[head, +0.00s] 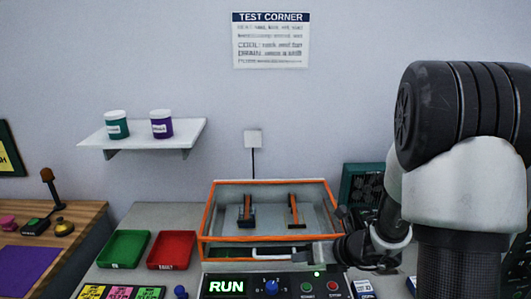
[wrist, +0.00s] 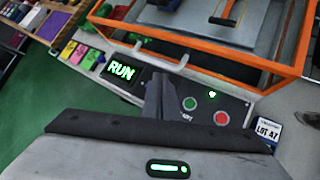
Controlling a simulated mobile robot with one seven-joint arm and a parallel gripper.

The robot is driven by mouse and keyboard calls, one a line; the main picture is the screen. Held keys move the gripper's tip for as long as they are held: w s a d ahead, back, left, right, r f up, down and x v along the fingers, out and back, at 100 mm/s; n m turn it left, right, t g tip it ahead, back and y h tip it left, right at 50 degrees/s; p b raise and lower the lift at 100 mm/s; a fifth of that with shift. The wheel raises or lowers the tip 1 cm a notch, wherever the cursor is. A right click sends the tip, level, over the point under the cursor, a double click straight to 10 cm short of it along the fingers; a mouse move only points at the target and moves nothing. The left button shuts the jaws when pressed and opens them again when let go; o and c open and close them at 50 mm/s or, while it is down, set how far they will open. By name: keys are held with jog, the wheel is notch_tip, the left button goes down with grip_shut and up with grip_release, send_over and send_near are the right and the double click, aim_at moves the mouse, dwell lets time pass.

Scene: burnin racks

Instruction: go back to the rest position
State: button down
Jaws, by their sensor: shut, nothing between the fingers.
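My gripper (wrist: 160,96) is shut and empty in the wrist view. Its dark fingers are in front of the control panel (wrist: 235,108) and hide part of it. In the head view my gripper (head: 322,253) is low at the right centre, above the panel (head: 325,274) and in front of the orange-framed chamber (head: 205,212). A pale bar handle (head: 283,256) is just left of it; I cannot tell whether they touch. The panel display (head: 226,287) reads RUN, and a small green light is lit.
Green (head: 124,250) and red (head: 172,250) trays stand left of the chamber. Coloured cards (head: 120,293) lie in front. A LOT 47 card (wrist: 268,132) is right of the panel. A shelf (head: 190,134) holds two cups.

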jog(key=s+a+r+n+g, duration=0.2)
jog(key=s+a+r+n, duration=0.1)
jog(key=s+r+n, duration=0.5)
jog(key=s+a+r+n+g, duration=0.1)
jog(key=s+a+r+n, duration=0.2)
jog(key=s+r+n, duration=0.5)
jog(key=s+d+r+n+h, duration=0.2)
jog(key=s+d+n+h, duration=0.1)
jog(key=n, duration=0.5)
jog(key=s+d+r+n+t+h, duration=0.1)
jog(key=s+d+r+n+h, duration=0.1)
jog(key=d+n, duration=0.3)
jog(key=s+n+h, duration=0.1)
jog(key=n, duration=0.3)
jog(key=shift+s+d+r+t+h+p, duration=0.3)
jog(key=shift+s+d+r, duration=0.1)
